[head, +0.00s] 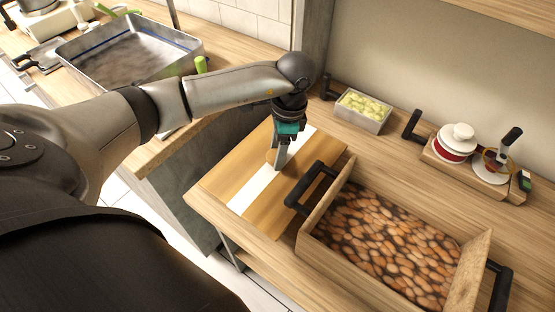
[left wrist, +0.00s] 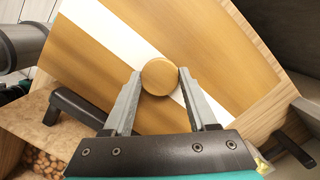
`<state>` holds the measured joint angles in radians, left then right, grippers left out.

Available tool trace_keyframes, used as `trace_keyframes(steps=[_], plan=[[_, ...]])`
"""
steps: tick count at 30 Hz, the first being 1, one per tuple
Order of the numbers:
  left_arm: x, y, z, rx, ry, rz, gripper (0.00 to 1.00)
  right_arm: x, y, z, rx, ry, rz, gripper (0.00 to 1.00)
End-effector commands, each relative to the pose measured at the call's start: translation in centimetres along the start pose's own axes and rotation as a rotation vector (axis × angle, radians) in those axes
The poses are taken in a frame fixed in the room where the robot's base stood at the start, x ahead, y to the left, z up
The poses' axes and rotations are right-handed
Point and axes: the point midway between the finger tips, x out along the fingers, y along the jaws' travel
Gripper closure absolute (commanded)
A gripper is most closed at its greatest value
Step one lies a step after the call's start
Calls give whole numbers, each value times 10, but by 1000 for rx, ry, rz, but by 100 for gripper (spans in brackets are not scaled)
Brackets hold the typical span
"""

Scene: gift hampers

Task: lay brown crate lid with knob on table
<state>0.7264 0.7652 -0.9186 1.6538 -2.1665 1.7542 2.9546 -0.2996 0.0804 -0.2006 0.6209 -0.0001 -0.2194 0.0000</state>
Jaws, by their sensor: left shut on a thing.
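The brown crate lid (head: 262,202) is a flat wooden board with a white stripe. In the head view it is at the left end of the wooden table (head: 382,170), left of the crate. Its round wooden knob (left wrist: 159,76) shows in the left wrist view between my fingers. My left gripper (head: 278,158) is shut on the knob from above, and its fingers (left wrist: 158,84) touch the knob on both sides. The lid looks level and at or close to the table top; I cannot tell whether it touches. My right gripper is not in view.
A wooden crate (head: 340,195) with black handles, filled with brown nuts, stands right beside the lid. A small metal tray (head: 366,122) of pale green pieces is behind. A wooden tray (head: 452,170) with a white-and-red pot (head: 456,143) is at the back right. A large metal pan (head: 185,62) is on the far-left counter.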

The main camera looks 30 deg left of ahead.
Motion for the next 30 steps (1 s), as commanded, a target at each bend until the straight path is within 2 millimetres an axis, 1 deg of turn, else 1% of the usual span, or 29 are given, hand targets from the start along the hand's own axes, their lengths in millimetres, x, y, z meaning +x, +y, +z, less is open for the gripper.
trace_keyframes(steps=[2, 4, 10, 20, 21, 28, 30], plan=[[1, -2, -1, 0, -1, 0, 100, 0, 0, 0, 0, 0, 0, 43], [7, -1, -2, 1, -3, 2, 100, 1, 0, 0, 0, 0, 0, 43], [34, -1, -6, 0, -3, 1, 100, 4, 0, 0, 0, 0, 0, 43], [37, -1, -6, 1, -1, 0, 100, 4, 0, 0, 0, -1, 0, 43], [36, -1, -6, 1, -1, 0, 39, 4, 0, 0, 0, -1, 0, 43], [36, -1, -6, 1, -1, 0, 13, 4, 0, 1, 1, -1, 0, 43], [36, -1, -6, 1, -1, 0, 12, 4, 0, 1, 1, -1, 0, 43]])
